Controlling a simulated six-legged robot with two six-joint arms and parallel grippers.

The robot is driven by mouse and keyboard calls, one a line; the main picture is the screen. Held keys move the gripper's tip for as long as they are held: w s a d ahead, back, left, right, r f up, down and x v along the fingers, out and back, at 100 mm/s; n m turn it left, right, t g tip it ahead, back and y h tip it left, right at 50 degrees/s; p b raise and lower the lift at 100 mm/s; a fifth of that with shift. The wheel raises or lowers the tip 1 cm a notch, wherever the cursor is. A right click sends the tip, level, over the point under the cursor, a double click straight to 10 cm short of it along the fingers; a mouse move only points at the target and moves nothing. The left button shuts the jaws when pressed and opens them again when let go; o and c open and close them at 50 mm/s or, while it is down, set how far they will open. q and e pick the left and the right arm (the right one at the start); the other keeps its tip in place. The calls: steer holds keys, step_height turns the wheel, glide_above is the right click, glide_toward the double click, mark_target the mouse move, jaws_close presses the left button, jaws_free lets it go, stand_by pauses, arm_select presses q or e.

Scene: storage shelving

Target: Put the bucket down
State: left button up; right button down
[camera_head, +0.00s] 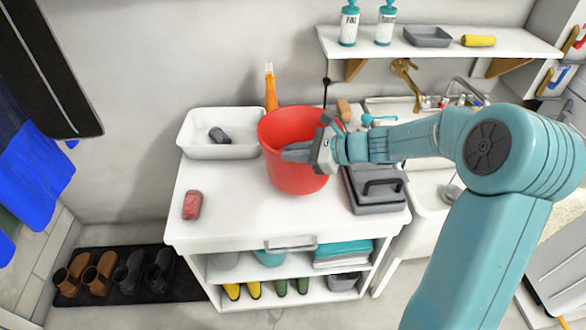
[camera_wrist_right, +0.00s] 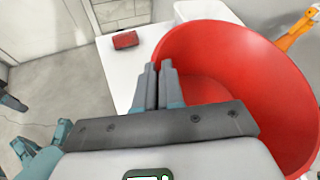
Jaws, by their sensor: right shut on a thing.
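The red bucket (camera_head: 290,178) is upright at the white worktop (camera_head: 235,215), near its middle. I cannot tell whether its base touches the top. My right gripper (camera_head: 285,152) reaches in from the right, with its fingers at the bucket's mouth. In the right wrist view the fingers (camera_wrist_right: 158,66) are close together at the rim of the bucket (camera_wrist_right: 235,60), shut on its wall. The gripper hides part of the bucket's rim and inside.
A white tray (camera_head: 222,152) with a dark item stands left of the bucket, and a grey case (camera_head: 376,204) stands to the right. A red block (camera_head: 192,205) lies at the front left. An orange-handled tool (camera_head: 270,92) is behind. The worktop's front middle is clear.

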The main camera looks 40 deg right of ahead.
step_height(320, 180, down, 5)
steer(key=shift+w+r+b, duration=0.1)
steer(key=shift+w+b, duration=0.05)
steer(key=shift+b, duration=0.2)
steer(key=c, duration=1.3)
jaws_free()
steer(key=shift+o, duration=0.2)
